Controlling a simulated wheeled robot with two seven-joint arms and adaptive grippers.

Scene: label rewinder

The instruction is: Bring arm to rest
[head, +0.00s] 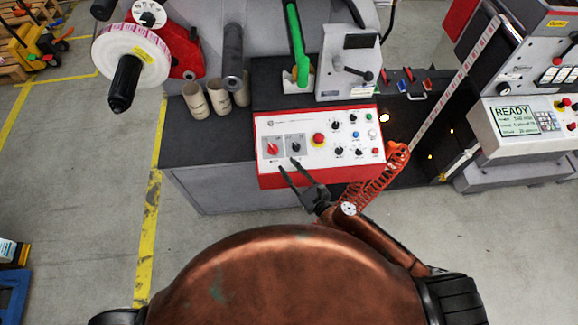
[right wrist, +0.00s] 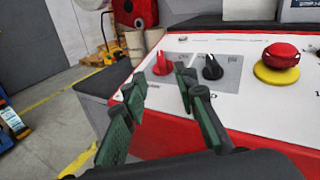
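My right gripper (head: 287,172) is in front of the rewinder's white and red control panel (head: 268,125), near its lower left. In the right wrist view, my right gripper (right wrist: 158,85) has its two dark green fingers spread apart with nothing between them. A red rotary knob (right wrist: 162,64) and a black rotary knob (right wrist: 212,67) sit on the panel just beyond the fingertips. The red knob also shows in the head view (head: 272,149), beside the black knob (head: 296,147). Whether a fingertip touches the panel, I cannot tell. My left gripper is not in view.
A red emergency button on a yellow base (right wrist: 280,58) is right of the knobs. Cardboard cores (head: 218,97) stand on the dark bench (head: 200,140). A label roll (head: 130,52) is at the upper left. A printer with a READY screen (head: 517,118) stands right.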

